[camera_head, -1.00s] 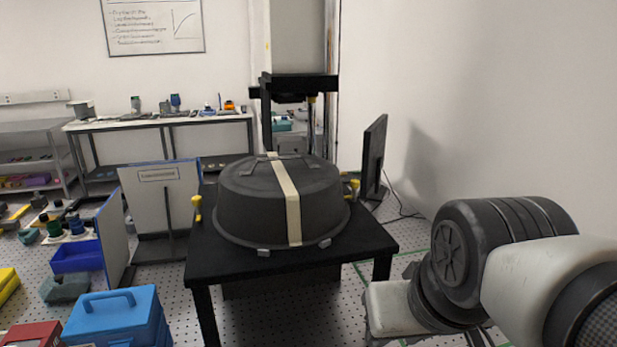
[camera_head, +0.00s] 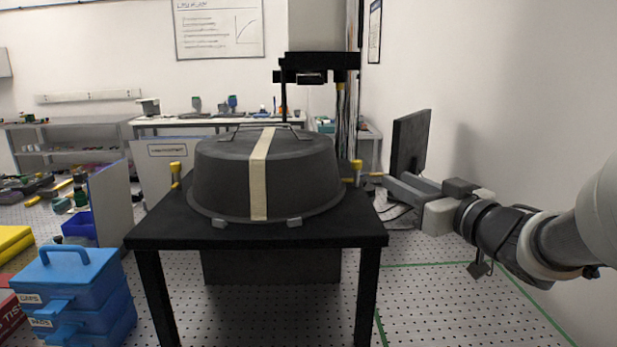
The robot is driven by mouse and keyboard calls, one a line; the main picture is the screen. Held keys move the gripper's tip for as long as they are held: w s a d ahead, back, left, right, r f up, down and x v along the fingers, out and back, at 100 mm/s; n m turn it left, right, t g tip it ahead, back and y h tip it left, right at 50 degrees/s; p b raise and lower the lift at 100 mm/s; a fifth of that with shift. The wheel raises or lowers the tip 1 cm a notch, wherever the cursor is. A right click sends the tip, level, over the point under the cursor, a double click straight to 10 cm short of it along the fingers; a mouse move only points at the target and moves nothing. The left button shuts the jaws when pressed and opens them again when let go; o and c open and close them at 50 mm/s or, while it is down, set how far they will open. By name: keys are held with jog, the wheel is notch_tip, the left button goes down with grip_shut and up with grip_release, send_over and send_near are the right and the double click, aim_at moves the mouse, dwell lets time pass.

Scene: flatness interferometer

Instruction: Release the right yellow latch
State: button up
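The right yellow latch (camera_head: 357,169) stands upright at the right side of the dark round cover (camera_head: 225,180), on the black table (camera_head: 160,232). A matching left yellow latch (camera_head: 175,172) stands at the cover's left side. In the picture a small gap separates the fingertips from the latch; I see no contact. The fingers are seen nearly side-on, so their opening is unclear. The lower part of the right latch is partly hidden by the cover's rim.
A dark monitor (camera_head: 410,145) stands behind my gripper, and a wall closes off the right. A black frame (camera_head: 320,62) rises behind the cover. Blue toolboxes (camera_head: 75,285) stand at the front left. The floor right of the table is clear.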

aim_at(360, 165)
jog(key=shift+y, duration=0.3)
jog(key=x, duration=0.5)
jog(key=b+x, duration=0.1)
jog(key=x, duration=0.5)
jog(key=f+x, duration=0.1)
jog(key=x, duration=0.4)
jog(key=shift+w+f, duration=0.1)
jog(key=shift+w, duration=0.25)
grip_shut()
